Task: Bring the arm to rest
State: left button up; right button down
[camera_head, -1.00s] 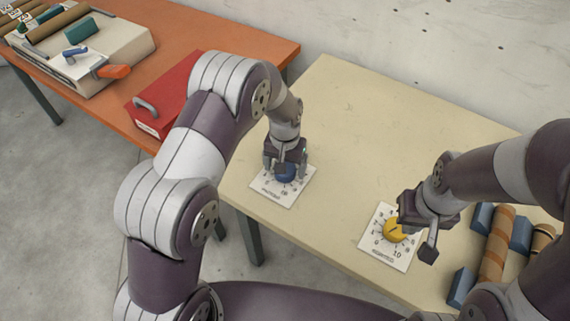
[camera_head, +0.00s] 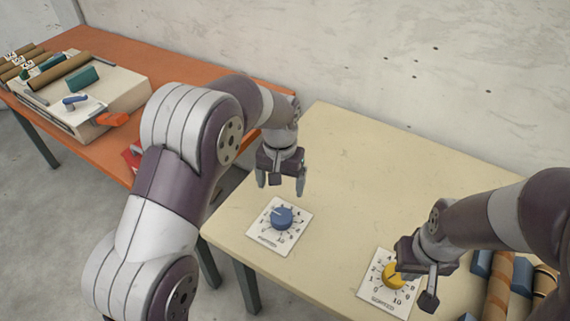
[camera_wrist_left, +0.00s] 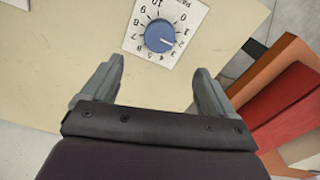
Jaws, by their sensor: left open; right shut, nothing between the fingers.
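My left gripper (camera_head: 280,184) is open and empty in the head view. It hangs above the cream table, just behind and above a blue dial knob (camera_head: 282,216), and does not touch it. The blue knob sits on a white numbered card and also shows in the left wrist view (camera_wrist_left: 160,36), beyond the open fingers (camera_wrist_left: 158,88). My right gripper (camera_head: 415,287) is at a yellow dial knob (camera_head: 393,274) on a second white card (camera_head: 376,299). It partly covers that knob. I cannot tell whether it touches it.
The cream table (camera_head: 350,180) is clear towards the wall. Cardboard tubes (camera_head: 497,290) and blue blocks (camera_head: 521,275) lie at its right. An orange table (camera_head: 120,65) at the left bears a machine with a blue lever (camera_head: 75,100) and a red box (camera_head: 131,155), mostly hidden by my left arm.

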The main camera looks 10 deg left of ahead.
pick_arm(q)
jog(key=shift+w, duration=0.1)
jog(key=s+a+r+p, duration=0.2)
jog(key=s+a+r, duration=0.1)
jog(key=s, duration=0.6)
jog(key=s+a+r+n+t+p, duration=0.1)
jog(key=s+a+r+p, duration=0.2)
jog(key=s, duration=0.6)
jog(key=shift+a+r+p, duration=0.2)
jog(key=shift+a+p, duration=0.15)
jog(key=shift+a, duration=0.9)
jog(key=shift+s, duration=0.2)
